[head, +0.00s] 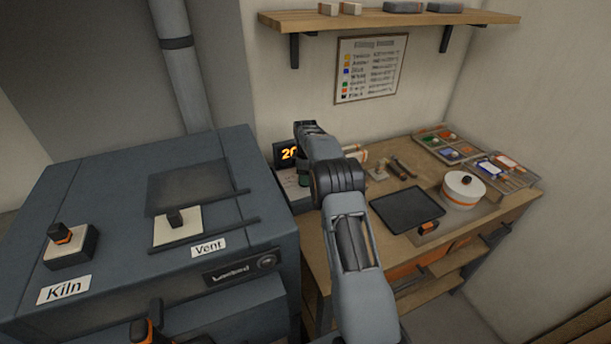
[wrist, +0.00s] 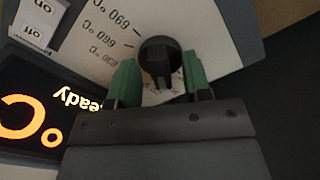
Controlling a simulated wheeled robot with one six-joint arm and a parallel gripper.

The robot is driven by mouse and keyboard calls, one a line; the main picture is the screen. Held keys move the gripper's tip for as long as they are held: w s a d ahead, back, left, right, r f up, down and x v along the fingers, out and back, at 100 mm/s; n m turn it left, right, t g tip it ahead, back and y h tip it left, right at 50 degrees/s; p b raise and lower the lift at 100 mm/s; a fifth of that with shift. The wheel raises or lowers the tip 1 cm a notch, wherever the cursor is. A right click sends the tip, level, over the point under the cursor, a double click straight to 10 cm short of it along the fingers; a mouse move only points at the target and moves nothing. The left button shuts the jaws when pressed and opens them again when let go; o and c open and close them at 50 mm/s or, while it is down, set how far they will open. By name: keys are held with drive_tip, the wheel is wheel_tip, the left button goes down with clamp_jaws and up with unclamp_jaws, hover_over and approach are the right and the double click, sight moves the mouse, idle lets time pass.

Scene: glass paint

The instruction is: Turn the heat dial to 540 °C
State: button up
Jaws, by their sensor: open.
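The heat dial (wrist: 160,58) is a round black knob with a raised grip on a pale scale plate, seen in the wrist view. Upside-down °C marks (wrist: 108,42) run along its left side; they seem to be in the 600s. My gripper (wrist: 160,82) is open, its green fingertips either side of the knob's lower part with small gaps. The dial's setting cannot be read clearly. The display (wrist: 38,105) shows an orange °C and "Ready", upside down. In the head view the display (head: 289,153) begins with "20"; my arm hides the dial.
An on/off switch panel (wrist: 38,22) lies beside the display. On the workbench are a dark tray (head: 407,209), a white pot (head: 462,188) and colour trays (head: 450,146). A shelf (head: 390,18) hangs above.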

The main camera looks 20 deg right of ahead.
drive_tip(key=shift+r, duration=0.1)
wheel_tip(320, 180, up, 14)
drive_tip(key=shift+f, duration=0.2)
idle(0.3)
idle(0.6)
